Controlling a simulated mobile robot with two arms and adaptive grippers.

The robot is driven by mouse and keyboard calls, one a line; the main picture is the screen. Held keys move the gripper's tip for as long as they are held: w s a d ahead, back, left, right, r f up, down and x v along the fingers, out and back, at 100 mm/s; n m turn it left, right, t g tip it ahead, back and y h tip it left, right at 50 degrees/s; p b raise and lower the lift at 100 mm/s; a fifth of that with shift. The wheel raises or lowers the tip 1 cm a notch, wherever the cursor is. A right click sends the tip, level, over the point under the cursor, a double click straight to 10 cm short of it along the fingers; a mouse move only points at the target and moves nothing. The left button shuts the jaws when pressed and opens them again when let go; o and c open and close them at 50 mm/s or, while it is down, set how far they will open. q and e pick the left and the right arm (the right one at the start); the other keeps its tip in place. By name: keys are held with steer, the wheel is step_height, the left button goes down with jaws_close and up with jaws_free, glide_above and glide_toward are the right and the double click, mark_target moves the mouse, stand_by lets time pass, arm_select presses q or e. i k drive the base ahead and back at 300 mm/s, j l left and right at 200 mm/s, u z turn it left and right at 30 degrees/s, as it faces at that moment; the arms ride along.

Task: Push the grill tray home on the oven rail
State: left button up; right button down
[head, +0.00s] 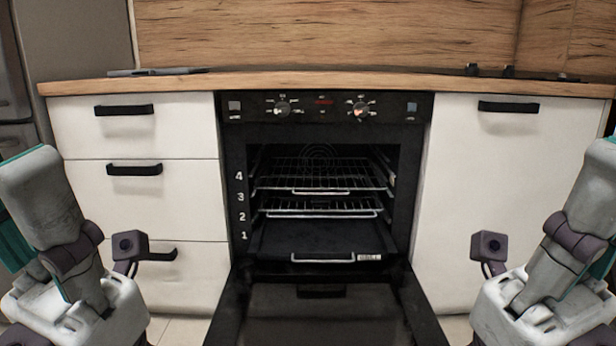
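The oven (412,135) stands in the middle with its door (320,315) folded down open. A dark flat tray (300,238) lies low in the cavity, near the number 1. It has a silver handle (322,260) and a small pale label (369,257) at its front, which lies near the cavity mouth. Two wire racks are above it, an upper one (320,178) near 3 and 4 and a lower one (320,207) near 2. My two arms come in at the lower left and lower right, well apart from the tray. Their gripper fingers are out of the picture.
White drawers (190,195) flank the oven on the left and a white cupboard door (505,210) on the right. A wooden worktop (330,83) runs above. The space above the lowered door is clear.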

mark_target(340, 241)
steer(key=i+j, duration=0.4)
steer(key=i+j+u, duration=0.1)
steer(key=i+j, duration=0.3)
steer(key=j, duration=0.25)
